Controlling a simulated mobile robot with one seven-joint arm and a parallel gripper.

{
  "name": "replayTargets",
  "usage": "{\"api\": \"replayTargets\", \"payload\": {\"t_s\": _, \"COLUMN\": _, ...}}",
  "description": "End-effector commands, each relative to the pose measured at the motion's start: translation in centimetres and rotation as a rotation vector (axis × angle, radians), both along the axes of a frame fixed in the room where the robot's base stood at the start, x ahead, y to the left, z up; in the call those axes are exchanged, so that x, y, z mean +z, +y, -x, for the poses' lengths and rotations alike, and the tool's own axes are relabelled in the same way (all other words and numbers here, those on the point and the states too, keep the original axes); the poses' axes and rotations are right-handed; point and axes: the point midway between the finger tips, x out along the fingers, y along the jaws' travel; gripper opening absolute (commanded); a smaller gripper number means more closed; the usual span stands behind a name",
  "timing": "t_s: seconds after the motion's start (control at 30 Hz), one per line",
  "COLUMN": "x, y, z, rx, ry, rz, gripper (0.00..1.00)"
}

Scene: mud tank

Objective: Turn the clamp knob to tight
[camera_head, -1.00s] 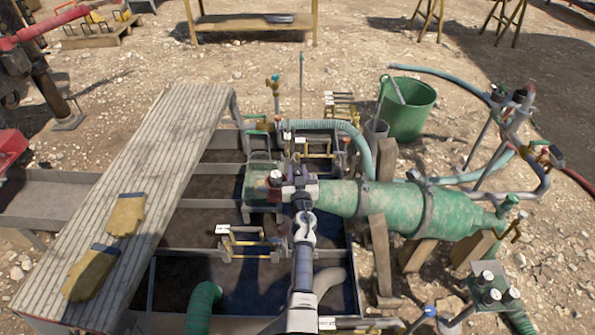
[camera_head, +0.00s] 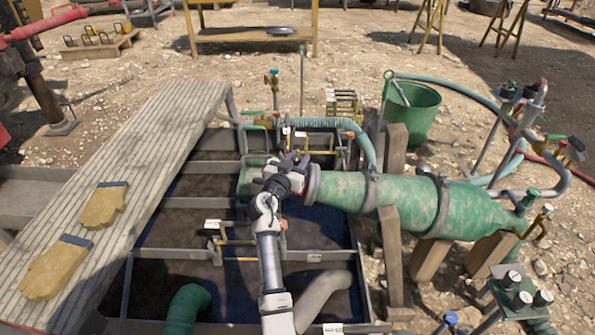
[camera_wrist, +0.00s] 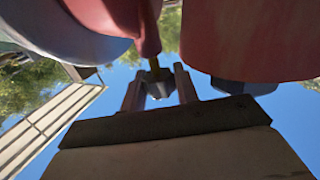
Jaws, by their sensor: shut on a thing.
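My gripper (camera_head: 292,163) is at the left end of the long green mottled vessel (camera_head: 405,200), beside its grey end flange. In the wrist view my gripper (camera_wrist: 159,82) has its two fingers closed on either side of a small dark knob (camera_wrist: 159,91), which I take as the clamp knob. The knob sits below a red stem-like part (camera_wrist: 148,35). In the head view the gripper and wrist cover the knob, so its turned position and any marking are hidden.
A red cylinder (camera_wrist: 252,40) is close on the right in the wrist view. Open mud compartments (camera_head: 200,228) lie below my arm. A plank walkway (camera_head: 150,140) with yellow gloves (camera_head: 103,205) is on the left. A green bucket (camera_head: 413,112) stands behind the vessel.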

Motion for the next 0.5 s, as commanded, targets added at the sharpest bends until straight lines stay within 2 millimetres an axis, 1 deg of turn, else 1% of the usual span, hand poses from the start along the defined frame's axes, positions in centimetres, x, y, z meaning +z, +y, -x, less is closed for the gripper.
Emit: {"api": "replayTargets", "payload": {"t_s": 0.5, "x": 0.32, "y": 0.05, "z": 0.05, "rx": -0.050, "ry": -0.005, "rz": -0.003, "gripper": 0.07}}
